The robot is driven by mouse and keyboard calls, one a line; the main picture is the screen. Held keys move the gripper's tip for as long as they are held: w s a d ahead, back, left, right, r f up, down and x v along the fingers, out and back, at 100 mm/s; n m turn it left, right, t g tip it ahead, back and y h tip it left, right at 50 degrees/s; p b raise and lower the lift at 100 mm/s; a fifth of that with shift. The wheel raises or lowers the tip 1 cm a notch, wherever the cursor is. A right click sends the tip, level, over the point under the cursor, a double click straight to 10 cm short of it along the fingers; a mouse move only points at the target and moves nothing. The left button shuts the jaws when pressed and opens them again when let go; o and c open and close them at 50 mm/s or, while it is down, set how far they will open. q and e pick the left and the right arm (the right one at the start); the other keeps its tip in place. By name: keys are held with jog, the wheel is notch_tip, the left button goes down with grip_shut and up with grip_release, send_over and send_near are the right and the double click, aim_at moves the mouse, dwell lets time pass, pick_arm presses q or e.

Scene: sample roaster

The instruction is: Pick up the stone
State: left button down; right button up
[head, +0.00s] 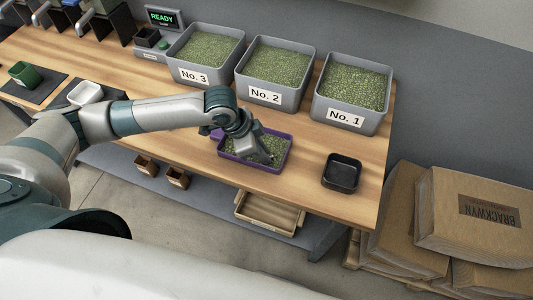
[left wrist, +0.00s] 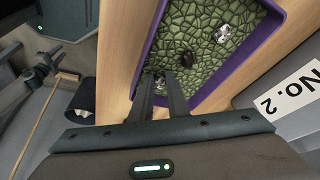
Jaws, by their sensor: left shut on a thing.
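A purple tray (head: 233,156) of green beans lies on the wooden table; it also shows in the left wrist view (left wrist: 208,104). My left gripper (head: 269,158) reaches down into it. In the left wrist view my left gripper (left wrist: 163,82) is shut on a small grey stone (left wrist: 159,79), mostly hidden by the fingertips. I cannot tell whether the stone is clear of the beans. A second pale grey stone (left wrist: 222,34) and a dark brown bean (left wrist: 187,59) lie on the green beans, apart from the fingers. My right gripper is not in view.
Grey bins No. 3 (head: 179,66), No. 2 (head: 241,85) and No. 1 (head: 320,115) stand behind the tray. A small black tray (head: 342,173) sits to the right on the table. A white container (head: 86,93) and a green cup (head: 24,74) stand at left. Bare wood surrounds the purple tray.

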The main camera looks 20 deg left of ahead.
pick_arm(q)
jog(key=shift+r, duration=0.1)
jog(key=shift+r+b, duration=0.35)
jog(key=shift+r, duration=0.25)
notch_tip(320, 180, up, 2)
jog(key=shift+r+b, duration=0.15)
jog(key=shift+b, duration=0.35)
jog(key=s+d+r+b, duration=0.2)
jog(key=d+r, duration=0.5)
jog(key=d, duration=0.4)
jog(key=shift+s+r+b, duration=0.15)
jog(key=shift+s+b, duration=0.15)
jog(key=shift+s, duration=0.4)
